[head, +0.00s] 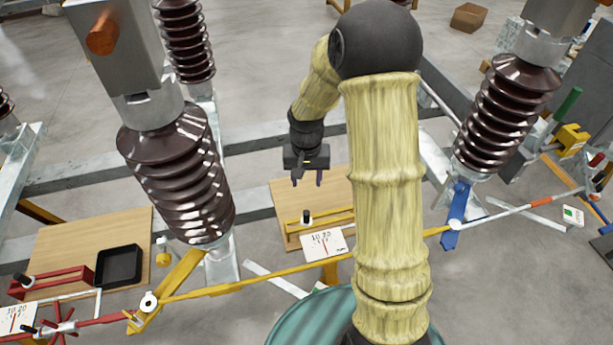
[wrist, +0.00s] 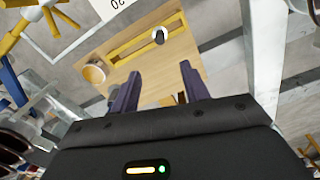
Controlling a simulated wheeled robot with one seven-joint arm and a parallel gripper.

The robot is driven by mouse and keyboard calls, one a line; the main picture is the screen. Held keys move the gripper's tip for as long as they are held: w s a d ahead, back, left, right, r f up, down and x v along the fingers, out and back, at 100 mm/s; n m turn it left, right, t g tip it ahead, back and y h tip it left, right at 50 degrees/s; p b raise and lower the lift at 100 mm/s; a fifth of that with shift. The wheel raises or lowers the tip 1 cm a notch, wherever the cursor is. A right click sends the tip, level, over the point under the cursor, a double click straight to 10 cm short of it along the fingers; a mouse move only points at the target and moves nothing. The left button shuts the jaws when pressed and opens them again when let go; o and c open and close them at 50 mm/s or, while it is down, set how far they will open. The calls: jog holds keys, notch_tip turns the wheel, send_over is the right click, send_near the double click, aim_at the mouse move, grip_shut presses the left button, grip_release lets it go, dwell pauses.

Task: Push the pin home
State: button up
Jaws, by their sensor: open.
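A black-headed pin (head: 306,216) stands upright at a yellow slotted bracket (head: 325,222) on a wooden board (head: 293,187). The pin also shows in the wrist view (wrist: 159,36), beyond my fingertips. How deep it sits cannot be told. My gripper (head: 306,183) hangs above the board, behind the bracket in the head view, with its fingers pointing down. In the wrist view my gripper (wrist: 161,72) has its two purple-grey fingers apart with nothing between them. It is clear of the pin and bracket.
A white dial card (head: 324,243) stands in front of the bracket. A long yellow rod (head: 300,277) crosses in front. Brown ribbed insulators stand left (head: 175,175) and right (head: 505,115). A second board (head: 85,240) at left holds a black tray (head: 119,266) and a red bracket (head: 50,284).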

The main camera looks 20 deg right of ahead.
aim_at(307, 212)
notch_tip(307, 212, down, 17)
jog(key=shift+f+p, duration=0.2)
jog(key=shift+p, duration=0.9)
jog(key=shift+c, duration=0.3)
grip_shut()
jog(key=shift+r+p, duration=2.25)
jog(key=shift+r, duration=1.1)
jog(key=shift+r, duration=0.1)
